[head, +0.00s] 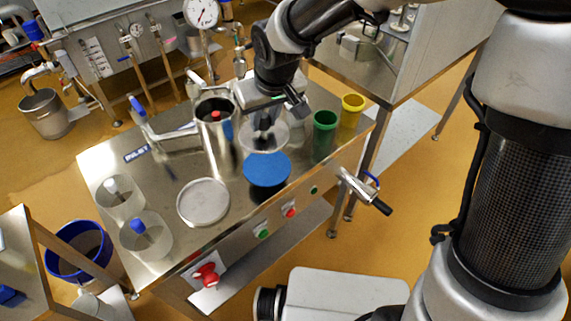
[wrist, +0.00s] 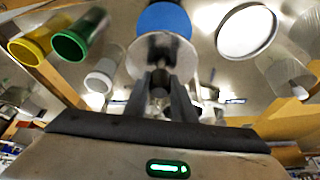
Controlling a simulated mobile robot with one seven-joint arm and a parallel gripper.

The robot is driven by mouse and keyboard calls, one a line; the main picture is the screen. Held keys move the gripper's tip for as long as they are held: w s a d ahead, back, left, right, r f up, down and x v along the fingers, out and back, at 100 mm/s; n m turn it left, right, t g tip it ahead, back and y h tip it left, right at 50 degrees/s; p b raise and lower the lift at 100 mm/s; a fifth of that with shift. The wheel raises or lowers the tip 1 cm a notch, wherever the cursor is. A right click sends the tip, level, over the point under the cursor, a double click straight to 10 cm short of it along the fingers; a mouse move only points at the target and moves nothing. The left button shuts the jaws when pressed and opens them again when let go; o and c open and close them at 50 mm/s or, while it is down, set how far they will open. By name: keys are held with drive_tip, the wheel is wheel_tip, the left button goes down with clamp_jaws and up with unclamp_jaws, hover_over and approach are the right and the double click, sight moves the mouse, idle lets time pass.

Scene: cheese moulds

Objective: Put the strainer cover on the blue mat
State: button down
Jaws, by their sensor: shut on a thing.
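The strainer cover (head: 254,141) is a pale, shiny round disc with a raised grip in its middle. It also shows in the wrist view (wrist: 140,62). My gripper (head: 265,126) is shut on that grip, pointing down, with both fingers around it in the wrist view (wrist: 160,82). The blue mat (head: 267,174) is a flat round disc on the steel table, just in front of the cover in the head view. In the wrist view the mat (wrist: 163,18) is partly hidden behind the cover. The cover appears to be above the table; its exact height is unclear.
A tall steel cylinder (head: 217,145) stands left of the cover. A round white-topped dish (head: 203,202) lies left of the mat. Clear containers (head: 146,236) stand at the table's left end. Green (head: 324,138) and yellow (head: 350,112) cups stand to the right.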

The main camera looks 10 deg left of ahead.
sight(274, 147)
wheel_tip(274, 147, down, 10)
drive_tip(key=b, duration=0.2)
drive_tip(key=shift+s+b, duration=0.1)
drive_tip(key=shift+b, duration=0.2)
drive_tip(key=shift+f, duration=0.15)
drive_tip(key=shift+f, duration=0.15)
drive_tip(key=c, duration=1.5)
unclamp_jaws()
drive_tip(key=shift+d, duration=0.1)
drive_tip(key=shift+r, duration=0.4)
drive_tip(key=p+v, duration=0.3)
drive_tip(key=v, duration=0.8)
drive_tip(key=shift+s+d+r+p, duration=0.15)
drive_tip(key=shift+s+r+p, duration=0.1)
drive_tip(key=shift+p, duration=0.1)
